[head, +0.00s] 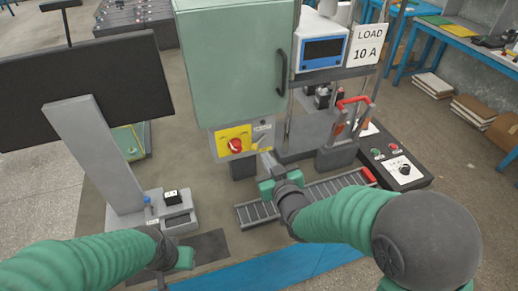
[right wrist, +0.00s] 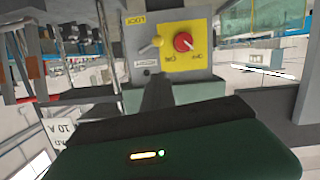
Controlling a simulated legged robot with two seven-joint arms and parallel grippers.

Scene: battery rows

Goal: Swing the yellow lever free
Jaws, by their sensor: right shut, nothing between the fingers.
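The yellow lever (head: 261,139) is on the grey plate at the lower front of a green cabinet (head: 240,70), right of a red rotary knob (head: 235,145) on a yellow panel. In the right wrist view the lever's yellow end (right wrist: 157,40) stands left of the red knob (right wrist: 184,42). My right gripper (head: 267,159) is shut and empty, just below the lever; its fingers (right wrist: 156,82) point at the panel. I cannot tell whether they touch the lever. My left gripper (head: 172,272) is low at the left, its fingers mostly hidden.
A dark monitor (head: 85,85) stands at the left. A slotted grey rail (head: 318,190) lies below my right gripper. A red-handled lever device (head: 350,115) and a dark control box (head: 398,168) stand to the right. A "LOAD 10 A" sign (head: 368,45) is at the upper right.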

